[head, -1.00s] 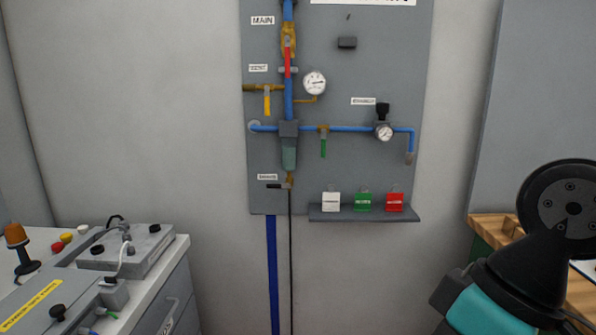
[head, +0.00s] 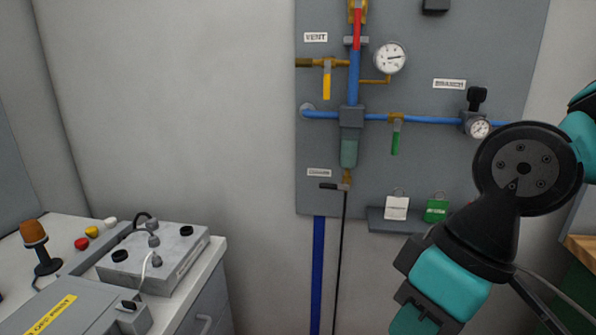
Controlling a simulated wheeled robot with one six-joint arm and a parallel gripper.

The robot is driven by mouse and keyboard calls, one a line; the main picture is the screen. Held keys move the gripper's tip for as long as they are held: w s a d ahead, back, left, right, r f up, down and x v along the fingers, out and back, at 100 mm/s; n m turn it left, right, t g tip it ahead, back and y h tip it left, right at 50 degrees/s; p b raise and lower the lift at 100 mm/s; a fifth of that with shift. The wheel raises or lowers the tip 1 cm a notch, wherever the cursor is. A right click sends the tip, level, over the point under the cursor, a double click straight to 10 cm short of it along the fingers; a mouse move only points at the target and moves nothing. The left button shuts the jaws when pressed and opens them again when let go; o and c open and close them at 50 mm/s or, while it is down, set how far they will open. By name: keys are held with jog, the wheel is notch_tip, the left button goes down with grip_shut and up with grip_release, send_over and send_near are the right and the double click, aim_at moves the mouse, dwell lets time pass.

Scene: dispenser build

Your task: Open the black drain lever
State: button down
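The black drain lever (head: 329,186) is at the lower left of the grey wall panel (head: 460,40). It lies about level and points left from a small brass fitting (head: 346,177) under the green filter bowl (head: 349,152). A small white label (head: 319,173) sits just above it, its print too small to read. A thin black hose (head: 340,250) hangs down from the fitting. My arm shows at the right, apart from the lever in the picture. My gripper's fingers are not in view.
A yellow vent lever (head: 327,85), a red lever (head: 357,30) and a green lever (head: 395,142) hang above. A shelf (head: 380,222) holds white and green tags (head: 437,211). A bench (head: 216,250) with grey boxes stands at lower left. Floor space before the lever is partly out of view.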

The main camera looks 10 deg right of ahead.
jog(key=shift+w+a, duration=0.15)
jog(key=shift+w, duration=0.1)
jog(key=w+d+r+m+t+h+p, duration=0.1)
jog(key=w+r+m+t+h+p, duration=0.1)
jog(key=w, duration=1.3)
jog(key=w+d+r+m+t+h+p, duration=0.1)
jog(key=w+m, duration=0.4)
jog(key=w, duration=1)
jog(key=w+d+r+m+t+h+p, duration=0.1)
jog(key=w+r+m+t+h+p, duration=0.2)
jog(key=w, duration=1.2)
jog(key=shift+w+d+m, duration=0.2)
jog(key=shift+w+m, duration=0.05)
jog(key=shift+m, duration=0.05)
